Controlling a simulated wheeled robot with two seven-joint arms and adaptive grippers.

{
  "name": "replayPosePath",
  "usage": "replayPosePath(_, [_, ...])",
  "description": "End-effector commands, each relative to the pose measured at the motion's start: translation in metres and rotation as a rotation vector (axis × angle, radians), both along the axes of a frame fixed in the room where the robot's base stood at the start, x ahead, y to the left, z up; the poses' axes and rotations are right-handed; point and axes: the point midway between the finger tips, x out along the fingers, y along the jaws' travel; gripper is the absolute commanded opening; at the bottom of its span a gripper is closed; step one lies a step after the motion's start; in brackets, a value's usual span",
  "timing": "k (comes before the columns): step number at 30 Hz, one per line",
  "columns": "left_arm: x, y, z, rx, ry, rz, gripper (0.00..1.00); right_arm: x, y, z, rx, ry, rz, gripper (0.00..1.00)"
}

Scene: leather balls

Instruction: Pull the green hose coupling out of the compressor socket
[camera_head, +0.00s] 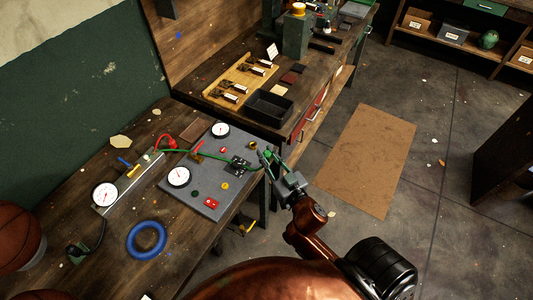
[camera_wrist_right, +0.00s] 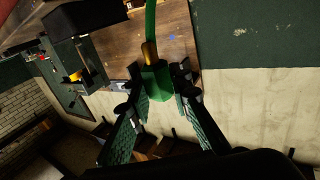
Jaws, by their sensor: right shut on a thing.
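The green hose coupling (camera_wrist_right: 156,84) is between the finger pads of my right gripper (camera_wrist_right: 157,76), with a brass collar and the green hose leading off its far end. In the head view my right gripper (camera_head: 268,158) is shut on it at the right edge of the grey panel (camera_head: 207,153). The green hose (camera_head: 195,153) runs from the red fitting at the left across the panel, past a black block (camera_head: 238,166), to the gripper. No socket shows around the coupling in the wrist view. I cannot tell which part is the compressor socket. My left gripper is not in view.
White gauges (camera_head: 179,177) and small coloured fittings sit on the panel. A blue ring (camera_head: 146,240) and a basketball (camera_head: 17,235) lie left on the workbench (camera_head: 118,270). A black tray (camera_head: 269,107) stands on the bench beyond. Floor is open around a brown mat (camera_head: 370,160).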

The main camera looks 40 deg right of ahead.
Motion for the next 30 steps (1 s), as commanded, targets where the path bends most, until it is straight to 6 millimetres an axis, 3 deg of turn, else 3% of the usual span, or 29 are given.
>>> replayPosePath(15, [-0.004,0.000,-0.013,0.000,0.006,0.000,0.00,0.000,0.000,-0.018,0.000,0.001,0.000,0.00])
replayPosePath(27, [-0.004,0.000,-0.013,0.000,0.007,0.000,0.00,0.000,0.000,-0.019,0.000,0.000,0.000,0.00])
replayPosePath(30, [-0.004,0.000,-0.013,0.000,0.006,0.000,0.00,0.000,0.009,-0.020,0.001,0.001,0.008,0.00])
